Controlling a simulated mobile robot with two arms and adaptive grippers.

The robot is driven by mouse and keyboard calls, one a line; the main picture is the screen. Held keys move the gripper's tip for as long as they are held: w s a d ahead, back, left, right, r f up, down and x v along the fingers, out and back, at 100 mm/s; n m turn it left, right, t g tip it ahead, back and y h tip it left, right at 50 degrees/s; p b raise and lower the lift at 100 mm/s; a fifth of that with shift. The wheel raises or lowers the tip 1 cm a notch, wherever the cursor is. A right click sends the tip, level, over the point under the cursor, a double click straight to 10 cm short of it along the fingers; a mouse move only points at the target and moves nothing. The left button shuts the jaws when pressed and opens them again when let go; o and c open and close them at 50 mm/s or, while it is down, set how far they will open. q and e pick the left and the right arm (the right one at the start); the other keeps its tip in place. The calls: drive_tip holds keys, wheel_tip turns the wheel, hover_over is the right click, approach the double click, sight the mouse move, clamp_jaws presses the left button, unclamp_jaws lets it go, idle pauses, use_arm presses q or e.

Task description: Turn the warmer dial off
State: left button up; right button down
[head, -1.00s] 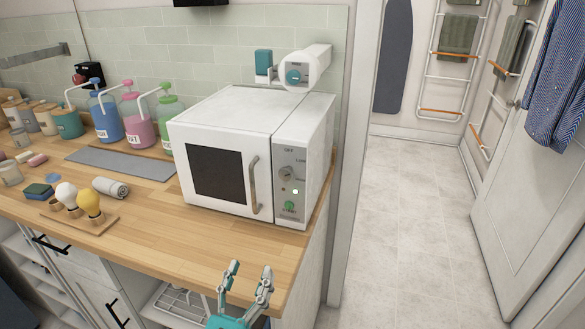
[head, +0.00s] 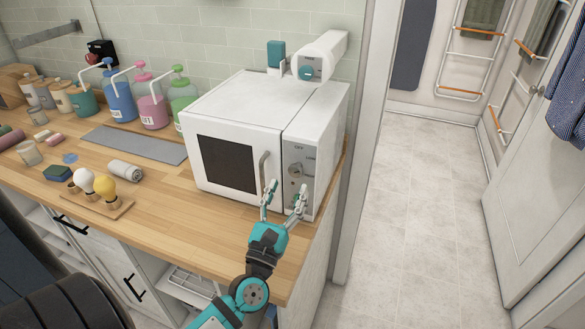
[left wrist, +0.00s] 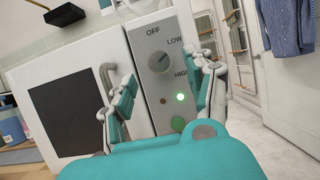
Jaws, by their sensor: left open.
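The warmer (head: 240,107) is a white box with a dark-windowed door and a vertical handle, standing on the wooden counter. The dial (head: 295,170) also shows in the head view. Its mark seems to point up and right, towards LOW. A green light (left wrist: 180,97) glows below it. My left gripper (head: 285,190) is open and empty in front of the panel, its fingers either side of the panel in the wrist view (left wrist: 165,85). My right gripper is not in view.
The door handle (head: 265,172) is close to my left finger. A white and teal device (head: 322,58) sits on top of the warmer. Open floor (head: 415,200) lies right.

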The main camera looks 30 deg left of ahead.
sight(294, 174)
use_arm(q)
drive_tip(key=x, duration=0.3)
drive_tip(key=shift+s+p, duration=0.1)
drive_tip(key=shift+p, duration=0.3)
drive_tip(key=shift+w+r, duration=0.1)
drive_tip(key=shift+w, duration=0.4)
clamp_jaws()
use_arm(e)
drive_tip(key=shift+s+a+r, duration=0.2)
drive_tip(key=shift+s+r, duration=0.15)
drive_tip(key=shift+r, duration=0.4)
